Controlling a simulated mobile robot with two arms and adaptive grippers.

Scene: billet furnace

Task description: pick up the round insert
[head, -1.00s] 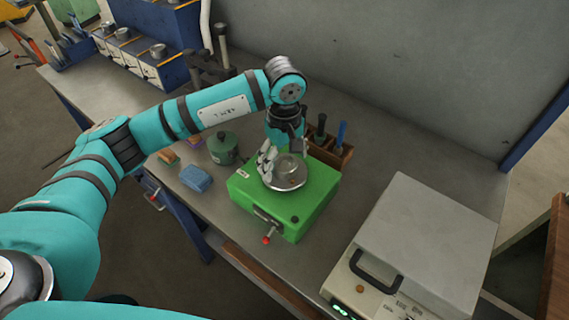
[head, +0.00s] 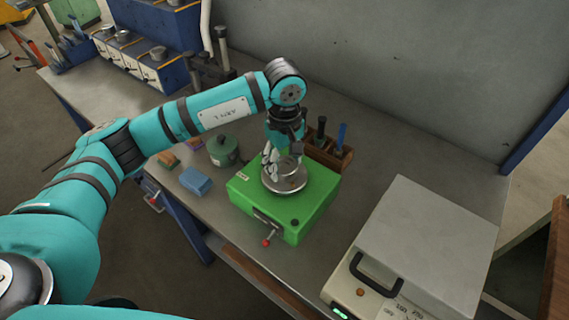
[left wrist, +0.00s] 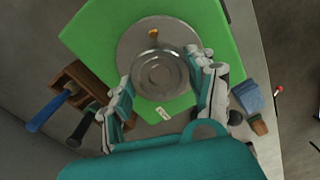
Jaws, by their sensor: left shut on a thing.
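The round insert (left wrist: 160,74) is a shiny grey metal disc with ringed steps, seen in the left wrist view between my fingers. My left gripper (head: 280,162) points down over the green box and is shut on the insert; it also shows in the left wrist view (left wrist: 162,88), with one finger on each side. Beneath lies a wider round metal plate (left wrist: 142,33) with a small brass-coloured piece near its far side; this plate also shows in the head view (head: 285,184). I cannot tell how much gap lies between insert and plate. My right gripper is out of view.
The green box (head: 316,193) has a red-tipped lever at its front. A green pot (head: 223,149), a blue block (head: 196,182) and a wooden tool rack (head: 335,160) stand close by. A grey instrument (head: 430,240) stands to the right. The wall rises behind.

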